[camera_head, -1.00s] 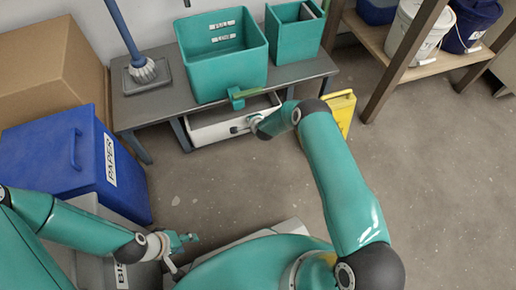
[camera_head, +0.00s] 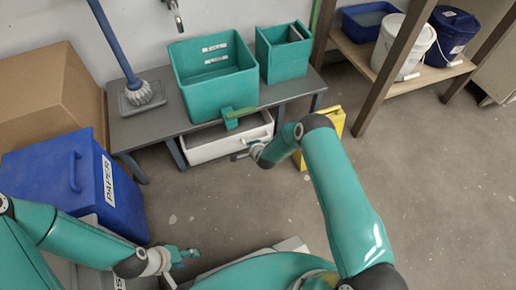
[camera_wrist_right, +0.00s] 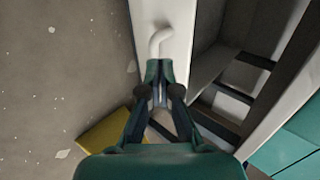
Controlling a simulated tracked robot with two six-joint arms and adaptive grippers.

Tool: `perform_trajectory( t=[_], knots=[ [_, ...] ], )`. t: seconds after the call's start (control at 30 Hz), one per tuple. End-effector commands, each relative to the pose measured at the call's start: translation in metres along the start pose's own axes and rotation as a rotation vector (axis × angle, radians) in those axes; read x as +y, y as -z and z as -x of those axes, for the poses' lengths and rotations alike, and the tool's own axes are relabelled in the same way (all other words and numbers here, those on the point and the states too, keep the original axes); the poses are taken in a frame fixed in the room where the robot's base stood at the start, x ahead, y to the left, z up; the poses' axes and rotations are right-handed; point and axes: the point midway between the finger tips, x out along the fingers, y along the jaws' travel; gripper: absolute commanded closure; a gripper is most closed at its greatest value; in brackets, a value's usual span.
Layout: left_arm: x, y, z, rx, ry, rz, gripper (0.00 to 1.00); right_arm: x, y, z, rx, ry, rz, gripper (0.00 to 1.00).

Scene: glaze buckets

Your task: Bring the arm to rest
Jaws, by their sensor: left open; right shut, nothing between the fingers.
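My left gripper (camera_head: 183,255) is open and empty, low over the floor beside the blue paper bin. My right gripper (camera_head: 241,156) is shut with nothing in it, just in front of the white drawer (camera_head: 208,150) under the grey bench. In the right wrist view its closed fingertips (camera_wrist_right: 158,70) are at the lower end of the drawer's pale handle (camera_wrist_right: 161,38); I cannot tell whether they touch. The drawer stands open. My right arm's bent links cross the middle of the head view.
A teal bucket (camera_head: 215,85) and a smaller teal bin (camera_head: 284,55) stand on the bench (camera_head: 155,125). A yellow object (camera_head: 335,125) stands on the floor behind my right arm. The blue paper bin (camera_head: 75,185) is left. The floor at right is clear.

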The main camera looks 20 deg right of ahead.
Motion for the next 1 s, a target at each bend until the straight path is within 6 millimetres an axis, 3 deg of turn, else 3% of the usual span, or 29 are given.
perform_trajectory(
  t=[0.03,0.23,0.57,0.67,0.77,0.87,1.0],
  knots=[
    [0.004,0.0,0.011,0.0,0.0,0.0,0.52,-0.002,0.0,0.015,-0.001,-0.005,0.0,1.0],
    [0.009,0.0,0.025,0.0,0.0,0.0,0.52,-0.001,0.001,0.05,-0.001,-0.005,0.0,1.0],
    [0.011,0.0,0.03,-0.001,0.0,0.0,0.52,0.001,0.0,0.069,-0.001,-0.002,0.0,1.0],
    [0.011,0.0,0.029,-0.001,0.0,0.0,0.52,-0.01,0.001,0.07,0.0,0.014,0.004,1.0],
    [0.011,0.0,0.03,-0.001,0.0,0.0,0.52,-0.035,0.003,0.079,0.0,0.043,0.012,1.0],
    [0.011,0.0,0.029,-0.001,0.0,0.0,0.52,-0.037,-0.009,0.109,-0.043,0.002,0.043,1.0],
    [0.011,0.0,0.029,-0.001,0.0,0.0,0.52,0.002,-0.038,0.173,-0.174,-0.154,0.271,1.0]
  ],
)
